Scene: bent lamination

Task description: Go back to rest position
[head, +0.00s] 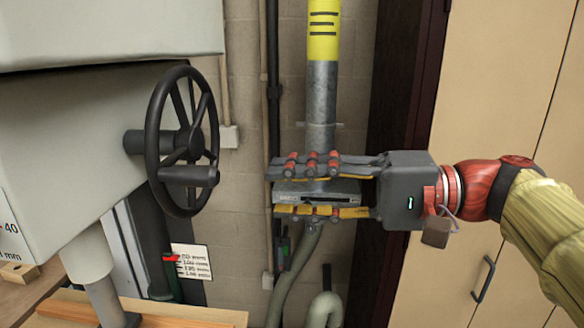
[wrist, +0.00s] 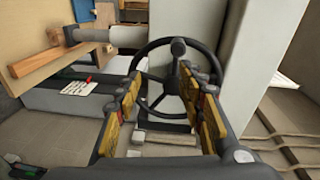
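My gripper (head: 275,187) is held out level in the head view, fingers pointing left, to the right of the black handwheel (head: 205,110) and apart from it. Its two finger rows, with red joints and yellow pads, are spread. A flat grey box (head: 330,194) shows through the gap, seemingly behind the fingers on the pipe line. In the wrist view my gripper (wrist: 162,88) is open with nothing visibly held. The handwheel (wrist: 178,48) appears beyond the fingertips, and the fingers hide part of its rim.
The grey-white machine (head: 70,120) fills the left. A grey pipe with a yellow top (head: 322,90) runs down the block wall (head: 250,70). Beige cabinet doors (head: 490,90) stand at the right, near my arm. A wooden board (head: 150,312) lies at lower left.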

